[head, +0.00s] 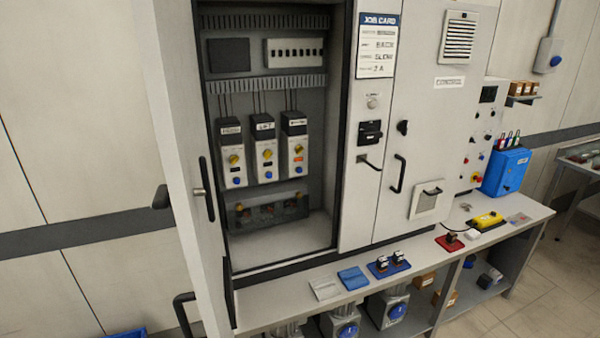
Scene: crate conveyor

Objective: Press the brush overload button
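Three overload units stand side by side in the open cabinet (282,215): a left one (231,155), a middle one (264,150) whose label seems to read LIFT, and a right one (295,148). Each has a yellow dial and a blue round button low on its front. The blue buttons show on the left unit (237,181), the middle unit (268,174) and the right unit (299,169). The right unit also shows an orange patch. The left and right labels are too small to read surely, so I cannot tell which is brush. Neither gripper is in view.
The cabinet's left door (178,130) stands open. A job card (377,45) hangs on the right-hand door. A bench (262,317) runs along the front, with a blue block (353,278), a yellow device (486,221) and a blue box (505,172). Open floor lies at lower right.

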